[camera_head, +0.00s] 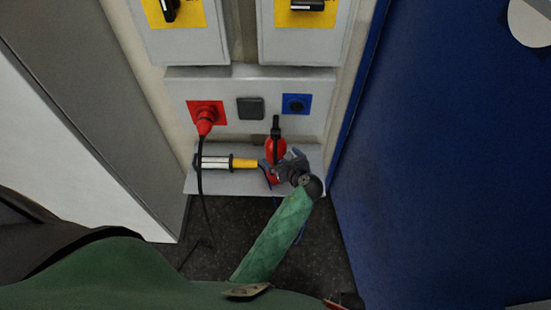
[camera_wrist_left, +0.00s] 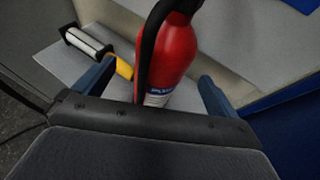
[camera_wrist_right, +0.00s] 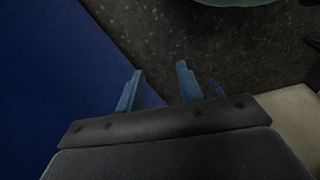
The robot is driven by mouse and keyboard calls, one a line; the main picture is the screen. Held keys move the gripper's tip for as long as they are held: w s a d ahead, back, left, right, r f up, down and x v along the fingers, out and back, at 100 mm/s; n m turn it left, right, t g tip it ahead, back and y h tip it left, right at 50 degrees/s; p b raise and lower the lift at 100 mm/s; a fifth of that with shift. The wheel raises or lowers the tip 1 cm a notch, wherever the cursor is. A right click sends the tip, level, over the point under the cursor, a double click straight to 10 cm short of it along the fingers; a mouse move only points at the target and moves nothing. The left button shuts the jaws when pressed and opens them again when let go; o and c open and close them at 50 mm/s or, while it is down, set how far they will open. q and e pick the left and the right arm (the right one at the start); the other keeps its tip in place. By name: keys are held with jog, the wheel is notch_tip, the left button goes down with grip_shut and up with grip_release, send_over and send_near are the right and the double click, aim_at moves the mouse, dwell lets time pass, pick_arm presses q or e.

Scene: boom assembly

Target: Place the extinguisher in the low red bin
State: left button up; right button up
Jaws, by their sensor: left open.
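The red extinguisher (camera_head: 275,149) stands upright on a grey shelf (camera_head: 223,182), with its black top and hose visible. It also shows in the left wrist view (camera_wrist_left: 178,52). My left gripper (camera_head: 285,166) is at the extinguisher's lower front. In the left wrist view, its blue fingers (camera_wrist_left: 155,87) are open, one on each side of the red body, with gaps visible. My right gripper (camera_wrist_right: 158,88) shows only in its own wrist view, with fingers apart and nothing between them. No low red bin shows in any view.
A lamp with a yellow handle (camera_head: 243,163) lies on the shelf left of the extinguisher. A red plug (camera_head: 205,122) with a hanging black cable is above it. A blue panel (camera_head: 440,160) stands close on the right. Dark floor (camera_head: 225,235) lies below the shelf.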

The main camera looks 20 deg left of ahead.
pick_arm(q)
jog(key=shift+p+x, duration=1.2)
jog(key=shift+x, duration=2.05)
jog(key=shift+d+f, duration=0.15)
jog(key=c, duration=1.9)
jog(key=shift+w, duration=0.15)
grip_shut()
pick_arm(e)
notch_tip(320, 180, down, 6)
jog(key=s+d, duration=0.1)
jog(key=d, duration=0.1)
jog(key=shift+s+r, duration=0.15)
jog(key=shift+s, duration=0.2)
pick_arm(q)
jog(key=shift+r, duration=0.25)
pick_arm(e)
jog(key=shift+d+r, duration=0.1)
